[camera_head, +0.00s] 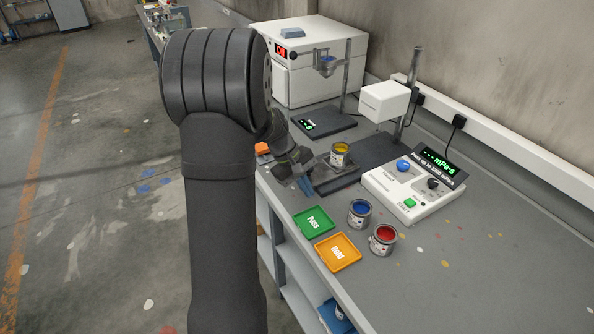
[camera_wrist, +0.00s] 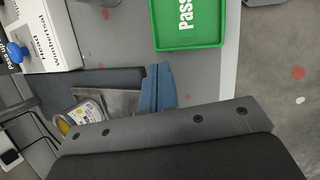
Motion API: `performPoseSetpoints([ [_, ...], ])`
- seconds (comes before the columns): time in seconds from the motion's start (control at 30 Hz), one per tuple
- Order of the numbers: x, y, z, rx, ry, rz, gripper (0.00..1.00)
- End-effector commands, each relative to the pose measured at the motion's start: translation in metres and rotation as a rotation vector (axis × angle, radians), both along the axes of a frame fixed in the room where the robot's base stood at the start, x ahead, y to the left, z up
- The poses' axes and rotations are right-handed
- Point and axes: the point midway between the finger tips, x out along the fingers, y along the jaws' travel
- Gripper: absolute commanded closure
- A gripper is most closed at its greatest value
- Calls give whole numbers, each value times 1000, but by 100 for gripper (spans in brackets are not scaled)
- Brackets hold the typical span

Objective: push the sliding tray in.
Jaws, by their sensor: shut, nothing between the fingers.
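The sliding tray (camera_head: 345,181) is a dark grey plate sticking out to the left of its dark base (camera_head: 381,150) on the bench. A can of yellow paint (camera_head: 340,157) stands on it. In the wrist view the tray (camera_wrist: 118,100) shows as a grey plate, with the yellow can (camera_wrist: 82,117) partly hidden by my gripper's body. My gripper (camera_head: 306,186) is low at the tray's outer left end, its blue fingers shut and empty. In the wrist view the fingertips (camera_wrist: 158,86) are beside the tray's end; I cannot tell whether they touch it.
A green Pass tray (camera_head: 313,222), an orange Hold tray (camera_head: 338,252), and blue (camera_head: 360,213) and red (camera_head: 383,239) paint cans stand in front. A white control box (camera_head: 414,191) is to the right. A white oven (camera_head: 318,70) stands behind. The bench's left edge is close to my gripper.

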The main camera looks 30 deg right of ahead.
Motion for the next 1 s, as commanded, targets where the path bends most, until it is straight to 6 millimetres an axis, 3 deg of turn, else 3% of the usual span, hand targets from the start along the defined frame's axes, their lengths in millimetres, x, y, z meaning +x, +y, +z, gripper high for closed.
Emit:
performPoseSetpoints([
  [0.27,28,45,-8,-152,422,458,100],
  [0.5,75,92,5,-391,792,841,100],
  [0.7,101,120,15,-532,942,989,100],
  [0.83,105,120,16,-555,964,1009,100],
  [1.0,100,96,12,-551,965,1006,100],
])
